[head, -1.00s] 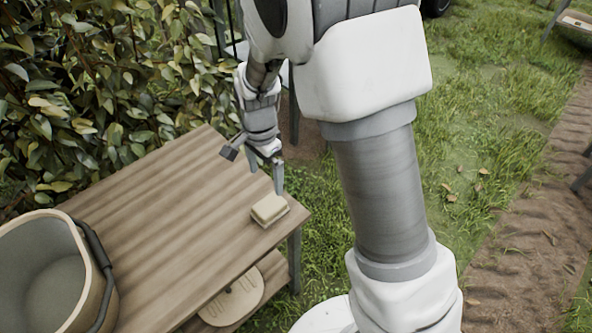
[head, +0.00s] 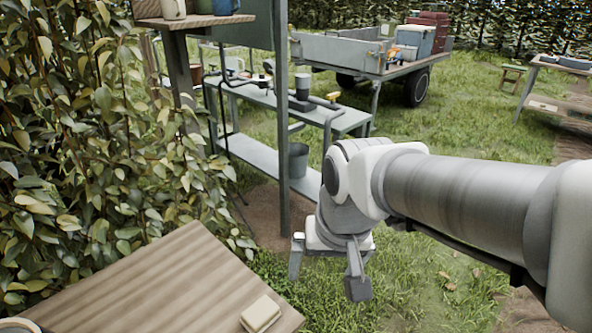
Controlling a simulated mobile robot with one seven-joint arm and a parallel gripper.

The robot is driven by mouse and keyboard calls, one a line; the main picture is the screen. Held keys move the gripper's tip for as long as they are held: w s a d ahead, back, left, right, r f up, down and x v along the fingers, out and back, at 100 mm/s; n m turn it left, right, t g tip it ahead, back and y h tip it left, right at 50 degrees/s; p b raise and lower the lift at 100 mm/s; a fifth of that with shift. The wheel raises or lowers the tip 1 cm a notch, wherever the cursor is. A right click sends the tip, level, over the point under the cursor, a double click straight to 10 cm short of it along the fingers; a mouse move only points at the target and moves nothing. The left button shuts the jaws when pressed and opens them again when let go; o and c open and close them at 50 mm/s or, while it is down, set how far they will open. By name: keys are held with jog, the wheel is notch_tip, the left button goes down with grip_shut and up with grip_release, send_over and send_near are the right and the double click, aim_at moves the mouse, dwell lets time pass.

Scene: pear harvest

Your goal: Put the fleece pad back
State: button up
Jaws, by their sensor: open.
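The fleece pad looks to be the small cream block (head: 261,313) lying flat near the right corner of the wooden table. My gripper (head: 326,258) hangs beyond that corner, above the grass and apart from the pad. It is open, and nothing shows between its fingers. Part of it is hidden behind my wrist.
The plank-topped table (head: 165,285) fills the lower left, with a leafy hedge (head: 90,150) behind it. A grey bench (head: 270,105) with tools and a metal post (head: 281,130) stand beyond. A trailer (head: 350,55) is farther back.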

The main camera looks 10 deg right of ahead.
jog(key=s+d+r+n+t, duration=0.2)
jog(key=s+r, duration=0.2)
jog(key=s, duration=0.2)
jog(key=shift+r+t, duration=0.3)
jog(key=shift+r, duration=0.05)
notch_tip(320, 180, up, 17)
jog(key=p, duration=1.7)
jog(key=shift+a+r, duration=0.15)
